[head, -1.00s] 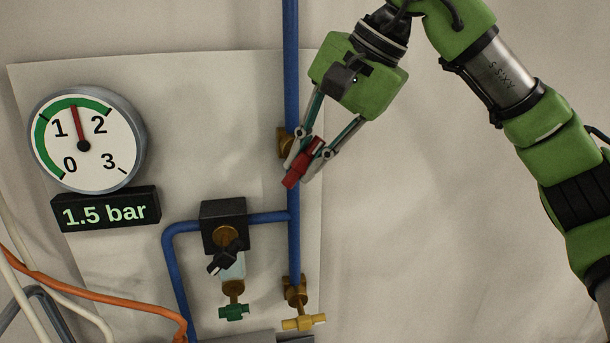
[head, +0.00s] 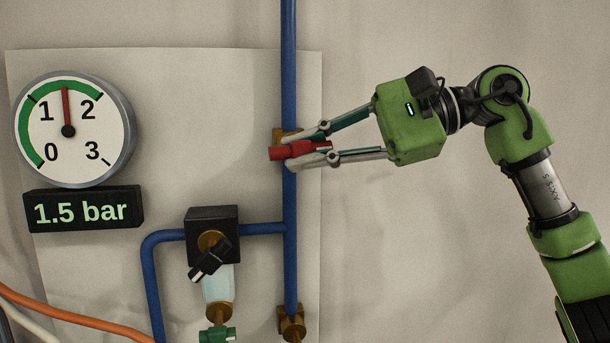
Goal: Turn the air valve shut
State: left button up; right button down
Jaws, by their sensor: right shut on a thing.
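The air valve has a brass body (head: 281,134) on the vertical blue pipe (head: 289,235) and a red handle (head: 284,152). The handle lies nearly level, across the pipe. My right gripper (head: 309,149) comes in from the right, its fingers pointing left, and is shut on the red handle. The fingers hide part of the handle and of the valve body. The round gauge (head: 97,149) has its red needle between 1 and 2, and the display (head: 82,209) below it reads 1.5 bar. My left gripper is not in view.
A black regulator block (head: 225,222) with a black knob (head: 209,260) sits on the blue side pipe. A green handle (head: 217,334) and a second brass valve (head: 292,323) are at the bottom edge. An orange hose (head: 70,322) runs lower left. The wall right of the pipe is bare.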

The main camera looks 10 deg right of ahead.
jog(key=shift+y+b, duration=0.5)
jog(key=shift+b, duration=0.1)
jog(key=shift+r, duration=0.1)
jog(key=c, duration=2.1)
grip_release()
jog(key=shift+o, duration=0.4)
jog(key=v, duration=1.2)
